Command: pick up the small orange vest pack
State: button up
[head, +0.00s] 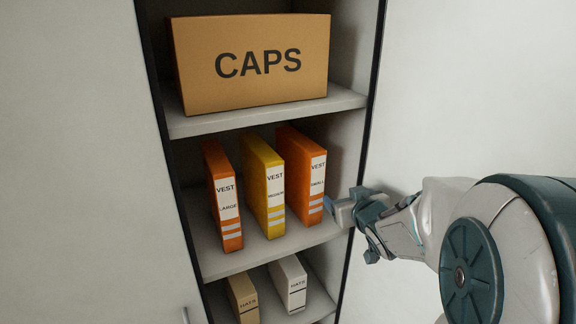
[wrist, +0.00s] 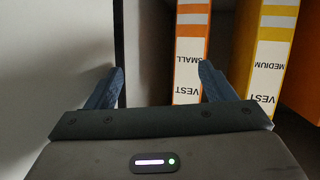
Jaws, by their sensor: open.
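The small orange vest pack (head: 302,188) stands upright on the middle shelf, rightmost of three packs, its white label reading VEST SMALL. It also shows in the wrist view (wrist: 189,62), upside down. My gripper (head: 345,210) is just right of the pack's lower front in the head view. In the wrist view its two blue fingers (wrist: 160,80) are spread apart with nothing gripped. The pack's spine appears between the fingers, nearer the right one. I cannot tell whether the fingertips have reached past its front face.
A yellow VEST MEDIUM pack (head: 264,185) and an orange VEST LARGE pack (head: 223,195) stand left of it. A CAPS box (head: 250,64) sits on the shelf above. Two small boxes (head: 243,296) (head: 289,283) stand below. The cabinet's side wall is close on the right.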

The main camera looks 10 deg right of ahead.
aim_at(318, 162)
jog(key=w+a+r+t+y+p, duration=0.1)
jog(key=w+y, duration=0.1)
jog(key=w, duration=0.1)
jog(key=w+a+r+n+y+p, duration=0.1)
jog(key=w+a+r+y, duration=0.1)
jog(key=w, duration=0.1)
jog(key=w+a+r+n+t+y, duration=0.1)
jog(key=w+a+r+y, duration=0.1)
jog(key=w, duration=0.1)
jog(key=shift+a+t+p, duration=0.15)
jog(key=shift+t+p, duration=0.15)
jog(key=shift+p, duration=0.1)
jog(key=shift+r+p+x, duration=0.2)
jog(key=shift+p+x, duration=0.65)
jog(key=shift+x, duration=1.95)
jog(key=c, duration=1.4)
jog(key=shift+c, duration=0.5)
jog(key=shift+r, duration=0.15)
